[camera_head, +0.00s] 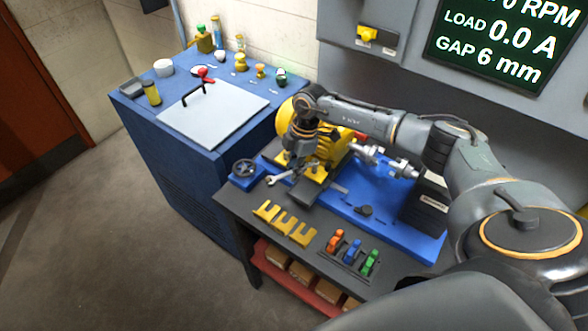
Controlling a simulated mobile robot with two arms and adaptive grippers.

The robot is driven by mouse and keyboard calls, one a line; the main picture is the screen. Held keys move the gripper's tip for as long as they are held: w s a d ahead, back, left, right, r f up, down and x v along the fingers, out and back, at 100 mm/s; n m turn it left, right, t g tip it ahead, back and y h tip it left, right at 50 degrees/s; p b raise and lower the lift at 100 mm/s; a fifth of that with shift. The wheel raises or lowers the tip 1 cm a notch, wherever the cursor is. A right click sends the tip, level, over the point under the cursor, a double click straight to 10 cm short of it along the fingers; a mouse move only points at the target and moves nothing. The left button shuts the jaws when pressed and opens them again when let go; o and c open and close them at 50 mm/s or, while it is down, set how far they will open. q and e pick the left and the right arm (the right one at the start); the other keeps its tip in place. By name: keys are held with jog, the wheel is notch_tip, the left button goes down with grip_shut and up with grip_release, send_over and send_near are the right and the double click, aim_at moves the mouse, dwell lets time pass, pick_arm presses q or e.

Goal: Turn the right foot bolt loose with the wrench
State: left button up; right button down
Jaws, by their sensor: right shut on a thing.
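My right gripper (292,160) reaches in from the right and points down in front of the yellow motor (327,148). It is shut on the wrench (278,178), a silver tool whose open end sticks out to the left, just above the blue base plate (378,221). The wrench's other end is partly hidden by the gripper. The motor's yellow feet (314,186) rest on the plate. The right foot bolt is too small and covered to tell clearly, and I cannot tell if the wrench touches a bolt. My left gripper is not in view.
Yellow slotted shims (285,223) and a rack of orange, blue and green clips (350,256) lie on the dark bench front. A blue cabinet (180,152) with a white lid stands at left. A shaft coupling (385,160) and a wall screen are at right.

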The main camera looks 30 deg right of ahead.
jog(key=shift+r, duration=0.15)
jog(key=shift+r+p, duration=1)
jog(key=shift+r, duration=0.05)
jog(key=shift+w+m, duration=0.2)
jog(key=shift+m, duration=0.1)
jog(key=shift+f, duration=0.1)
jog(key=shift+f, duration=0.15)
dwell(0.4)
